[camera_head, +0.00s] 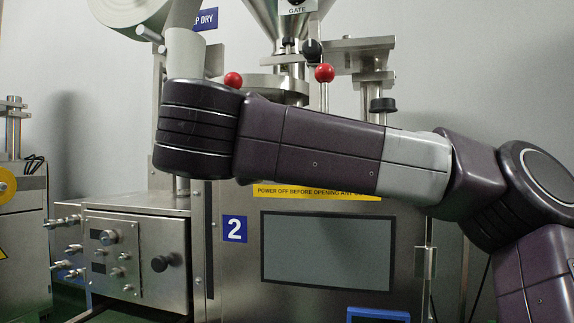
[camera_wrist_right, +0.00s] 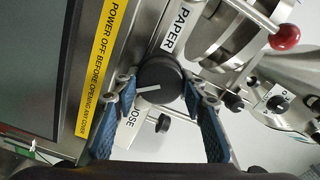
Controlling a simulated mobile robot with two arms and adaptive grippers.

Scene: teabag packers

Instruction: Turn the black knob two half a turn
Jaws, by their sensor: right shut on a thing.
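In the right wrist view a round black knob (camera_wrist_right: 158,78) with a white pointer line sits between the two blue-padded fingers of my right gripper (camera_wrist_right: 160,92). The fingers are shut on its two sides. The pointer line runs from the knob's middle toward the left of that view. A label reading PAPER (camera_wrist_right: 177,29) is above the knob, and a partly hidden label ending in OSE (camera_wrist_right: 133,124) is below it. In the head view my right arm crosses in front of the machine marked 2 (camera_head: 235,229); its gripper and the held knob are hidden there. My left gripper is not in view.
A dark screen (camera_head: 327,251) is below my right arm. Red ball-ended levers (camera_head: 324,73) stand just above the arm, near a steel hopper (camera_head: 284,17). A control box (camera_head: 138,254) with another black knob (camera_head: 167,262) is at the lower left.

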